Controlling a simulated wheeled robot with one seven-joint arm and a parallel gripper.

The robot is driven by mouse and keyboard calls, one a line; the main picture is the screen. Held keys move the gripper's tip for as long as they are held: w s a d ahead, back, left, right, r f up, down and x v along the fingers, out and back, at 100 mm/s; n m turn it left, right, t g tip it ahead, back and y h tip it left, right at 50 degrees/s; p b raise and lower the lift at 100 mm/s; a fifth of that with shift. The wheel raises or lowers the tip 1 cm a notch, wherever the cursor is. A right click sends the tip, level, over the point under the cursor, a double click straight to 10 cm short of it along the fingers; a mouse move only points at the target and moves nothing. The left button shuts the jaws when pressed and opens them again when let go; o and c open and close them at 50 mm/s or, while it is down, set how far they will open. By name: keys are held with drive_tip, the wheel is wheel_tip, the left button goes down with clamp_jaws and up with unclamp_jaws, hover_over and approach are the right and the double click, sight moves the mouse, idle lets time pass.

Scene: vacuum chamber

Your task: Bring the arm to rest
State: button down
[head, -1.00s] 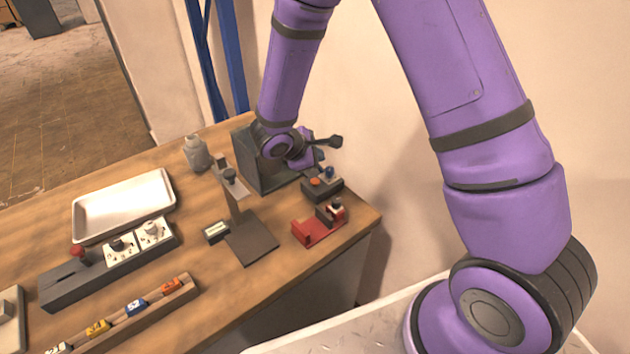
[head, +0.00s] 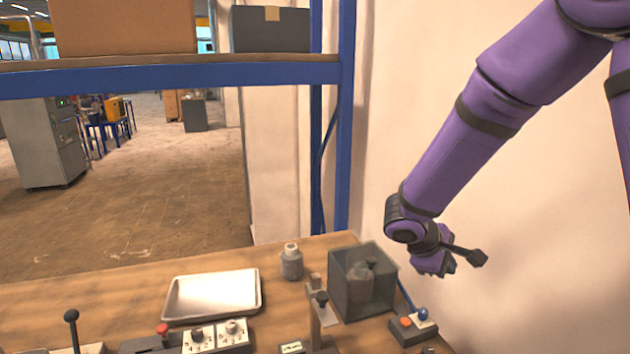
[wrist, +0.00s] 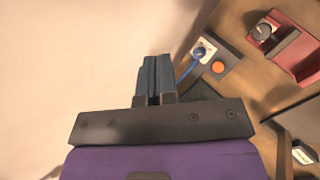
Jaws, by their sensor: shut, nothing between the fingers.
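My purple arm comes in from the upper right in the head view. My gripper (head: 436,270) hangs in the air near the wall, to the right of the glass-walled chamber (head: 362,285) and above the small control box (head: 413,326). In the wrist view my gripper (wrist: 154,62) has its two dark fingers together, with nothing between them. The control box also shows in the wrist view (wrist: 222,60), with an orange button and a blue-topped switch, to the right of the fingers and apart from them.
A grey jar (head: 291,263) and a white tray (head: 212,295) stand on the wooden bench (head: 100,292). A dial panel (head: 232,335) is in front. A red fixture with a black knob (wrist: 285,45) lies right in the wrist view. A blue shelf rack (head: 180,75) stands behind.

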drive_tip(key=s+d+r+m+t+y, duration=0.1)
drive_tip(key=s+r+m+y, duration=0.3)
drive_tip(key=s+r, duration=0.6)
drive_tip(key=s+d+r+m+t+y, duration=0.1)
drive_tip(key=s+r+m+y, duration=0.3)
drive_tip(key=s+r, duration=0.6)
drive_tip(key=s+m+t, duration=0.1)
drive_tip(key=s, duration=0.3)
drive_tip(key=shift+s+d+r+m, duration=0.2)
drive_tip(key=shift+s+r+m, duration=0.1)
drive_tip(key=shift+s+m, duration=0.1)
